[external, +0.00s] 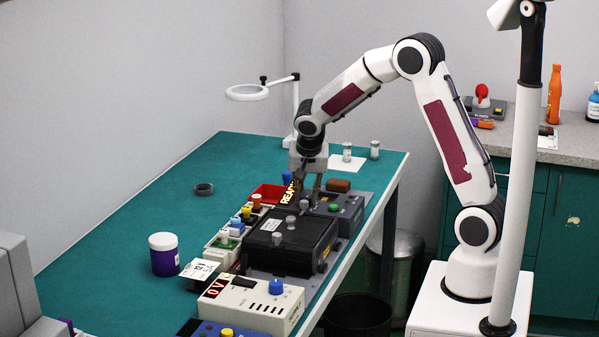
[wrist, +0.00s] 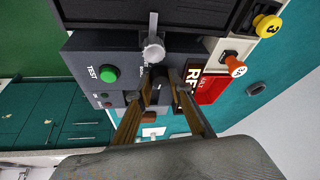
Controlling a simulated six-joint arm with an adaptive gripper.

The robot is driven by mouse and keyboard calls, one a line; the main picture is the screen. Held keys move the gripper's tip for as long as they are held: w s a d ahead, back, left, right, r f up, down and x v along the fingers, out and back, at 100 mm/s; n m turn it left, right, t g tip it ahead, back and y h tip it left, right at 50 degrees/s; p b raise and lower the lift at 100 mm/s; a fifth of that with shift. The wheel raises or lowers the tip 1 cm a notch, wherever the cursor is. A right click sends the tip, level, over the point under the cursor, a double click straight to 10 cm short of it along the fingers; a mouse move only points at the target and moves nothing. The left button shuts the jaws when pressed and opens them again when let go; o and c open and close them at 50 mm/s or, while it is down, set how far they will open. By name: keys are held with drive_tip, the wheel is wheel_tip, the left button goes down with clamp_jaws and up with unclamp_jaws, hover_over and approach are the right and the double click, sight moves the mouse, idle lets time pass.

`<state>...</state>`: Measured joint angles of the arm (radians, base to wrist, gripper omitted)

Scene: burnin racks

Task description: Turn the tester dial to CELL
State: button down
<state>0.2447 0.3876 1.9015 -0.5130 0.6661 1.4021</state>
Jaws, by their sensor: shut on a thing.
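The tester is a dark grey box (wrist: 88,48) with a green TEST button (wrist: 109,74); in the external view its green button (external: 334,208) faces up beside my gripper (external: 307,198). In the wrist view my gripper (wrist: 160,84) points down at the tester, its two fingers close around a small dark knob (wrist: 158,72), which looks like the dial. The fingers hide most of the dial, and I cannot read which mark it points to.
A black lidded tray (external: 284,241) with a silver knob (wrist: 153,50) sits close by the tester. A red bin (external: 267,193) and coloured pegs stand to the left. A white power supply (external: 250,303) with a blue knob is nearer. The left bench is mostly clear.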

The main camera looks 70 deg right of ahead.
idle(0.3)
drive_tip(key=c, duration=1.8)
unclamp_jaws()
drive_tip(key=shift+c, duration=0.2)
drive_tip(key=v, duration=1.2)
